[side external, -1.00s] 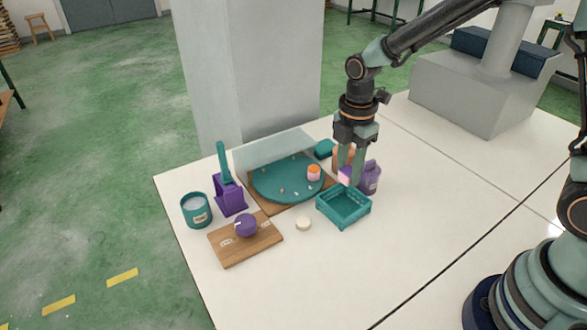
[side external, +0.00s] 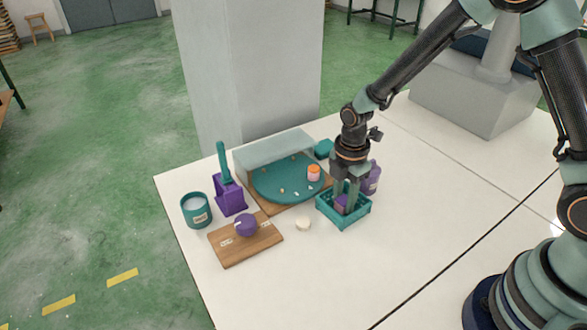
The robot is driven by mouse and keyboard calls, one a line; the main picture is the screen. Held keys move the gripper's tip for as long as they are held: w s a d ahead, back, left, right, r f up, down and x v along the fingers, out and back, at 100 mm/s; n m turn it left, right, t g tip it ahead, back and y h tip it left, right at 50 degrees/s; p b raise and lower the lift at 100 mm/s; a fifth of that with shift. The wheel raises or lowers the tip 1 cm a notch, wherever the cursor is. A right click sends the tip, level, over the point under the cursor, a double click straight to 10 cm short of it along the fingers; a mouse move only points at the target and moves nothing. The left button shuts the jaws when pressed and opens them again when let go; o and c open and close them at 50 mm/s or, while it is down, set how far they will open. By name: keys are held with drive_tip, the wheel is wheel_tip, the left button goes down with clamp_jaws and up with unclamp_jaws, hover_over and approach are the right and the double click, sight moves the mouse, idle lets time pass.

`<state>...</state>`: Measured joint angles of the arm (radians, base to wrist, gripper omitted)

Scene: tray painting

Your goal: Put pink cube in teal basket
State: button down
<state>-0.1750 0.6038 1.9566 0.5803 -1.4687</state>
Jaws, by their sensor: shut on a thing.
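The teal basket (side external: 359,220) stands on the white table, right of the round teal board. My gripper (side external: 345,204) points down into the basket, its fingers shut on the pink cube (side external: 341,202). The cube looks purplish in the shade and sits between the fingers, inside the basket walls as seen from here. The fingers and the basket's near wall hide part of it. I cannot tell whether it touches the basket floor.
A purple bottle (side external: 373,178) stands close behind the basket. An orange-and-white jar (side external: 313,173) is on the round teal board (side external: 270,186). A cream disc (side external: 303,223) lies to the left. A wooden board (side external: 232,253) holds a purple round object (side external: 246,225). The table front right is clear.

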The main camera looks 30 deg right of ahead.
drive_tip(key=shift+f, duration=0.15)
drive_tip(key=c, duration=0.5)
unclamp_jaws()
drive_tip(key=shift+c, duration=0.2)
wheel_tip(320, 180, up, 12)
drive_tip(key=f, duration=0.1)
wheel_tip(320, 180, up, 8)
drive_tip(key=r+m+t, duration=0.1)
drive_tip(key=m+t, duration=0.1)
drive_tip(key=m, duration=0.5)
hover_over(344, 200)
drive_tip(key=s+d, duration=0.3)
drive_tip(key=s+d+r+m+t, duration=0.3)
drive_tip(key=s+m, duration=0.4)
drive_tip(key=m, duration=0.4)
drive_tip(key=shift+d+r+m+t, duration=0.3)
drive_tip(key=shift+d+r+m, duration=0.15)
drive_tip(key=shift+r, duration=0.2)
